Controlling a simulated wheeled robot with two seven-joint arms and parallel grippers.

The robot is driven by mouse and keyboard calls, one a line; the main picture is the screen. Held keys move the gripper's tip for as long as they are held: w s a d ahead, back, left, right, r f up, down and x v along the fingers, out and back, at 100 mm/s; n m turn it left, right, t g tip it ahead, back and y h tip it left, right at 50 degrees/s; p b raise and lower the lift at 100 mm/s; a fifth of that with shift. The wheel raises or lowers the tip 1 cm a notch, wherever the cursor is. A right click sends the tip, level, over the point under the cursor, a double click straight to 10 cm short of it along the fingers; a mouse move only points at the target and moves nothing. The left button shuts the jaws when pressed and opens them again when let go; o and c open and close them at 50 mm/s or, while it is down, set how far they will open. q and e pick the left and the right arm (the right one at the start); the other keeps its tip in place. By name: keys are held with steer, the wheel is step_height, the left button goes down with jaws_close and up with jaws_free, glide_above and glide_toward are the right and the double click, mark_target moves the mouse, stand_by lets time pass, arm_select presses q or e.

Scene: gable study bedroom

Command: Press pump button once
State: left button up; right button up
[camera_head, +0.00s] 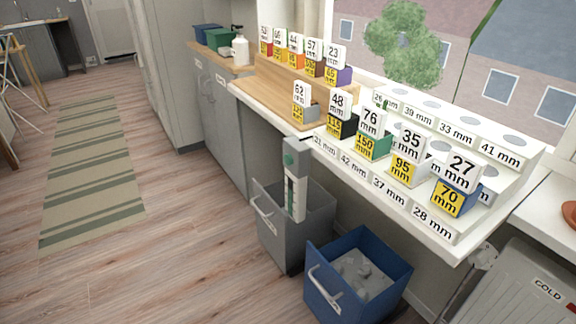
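A small white bottle (240,52) stands at the right end of the far wooden-topped counter. Its dark green top (237,29) looks like a pump head, but it is too small to make out a button clearly. A tall grey upright device (295,182) with a round teal spot and a pale strip stands at the grey bin, below the counter edge. I cannot tell whether it stands inside the bin or what it is. Neither of my grippers shows in the head view.
A blue bin (319,292) and a grey bin (278,248) stand on the floor below the counter. Number-marked blocks crowd the white stepped rack (436,226). A green box (217,38) sits left of the bottle. The floor (180,240) at left is clear, with a striped rug (95,175).

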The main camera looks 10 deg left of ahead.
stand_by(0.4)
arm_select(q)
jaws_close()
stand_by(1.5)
